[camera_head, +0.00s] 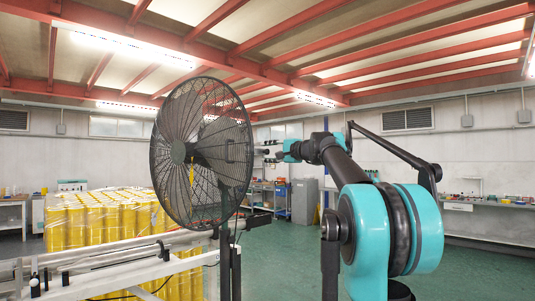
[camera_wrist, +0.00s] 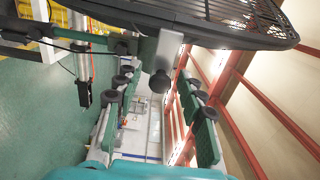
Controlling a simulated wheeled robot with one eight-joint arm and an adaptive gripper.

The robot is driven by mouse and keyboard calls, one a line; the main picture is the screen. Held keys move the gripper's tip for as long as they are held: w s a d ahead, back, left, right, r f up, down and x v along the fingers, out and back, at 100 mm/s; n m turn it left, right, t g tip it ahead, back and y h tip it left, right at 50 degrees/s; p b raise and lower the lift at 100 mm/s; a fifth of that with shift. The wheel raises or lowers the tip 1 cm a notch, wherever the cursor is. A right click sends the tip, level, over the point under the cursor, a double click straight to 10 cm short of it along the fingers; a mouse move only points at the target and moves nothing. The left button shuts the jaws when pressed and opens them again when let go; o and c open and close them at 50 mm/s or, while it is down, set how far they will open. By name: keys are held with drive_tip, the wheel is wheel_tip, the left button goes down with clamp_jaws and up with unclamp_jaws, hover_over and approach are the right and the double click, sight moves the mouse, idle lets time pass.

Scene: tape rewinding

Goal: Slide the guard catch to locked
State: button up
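A large fan with a black mesh guard (camera_head: 203,150) stands upright left of centre in the head view. Its guard rim (camera_wrist: 220,20) crosses the top of the wrist view. Under the rim a grey metal plate (camera_wrist: 161,48) carries a black round knob (camera_wrist: 159,81), which looks like the guard catch. Its locked or unlocked position cannot be told. My gripper (camera_wrist: 158,88) is open, with its two fingers on either side of the knob in the picture. I see no contact with it. In the head view my gripper (camera_head: 272,150) is just right of the guard, small and partly unclear.
A pale machine frame (camera_head: 130,278) runs below the fan. Yellow rolls (camera_head: 100,220) are stacked behind it. Shelving (camera_head: 270,195) and a grey cabinet (camera_head: 304,201) stand at the back. A bench (camera_head: 490,206) lines the right wall. The green floor between is clear.

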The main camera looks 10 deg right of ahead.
sight(259, 151)
clamp_jaws()
idle(0.3)
drive_tip(key=shift+s+a, duration=1.15)
unclamp_jaws()
drive_tip(key=shift+s, duration=0.1)
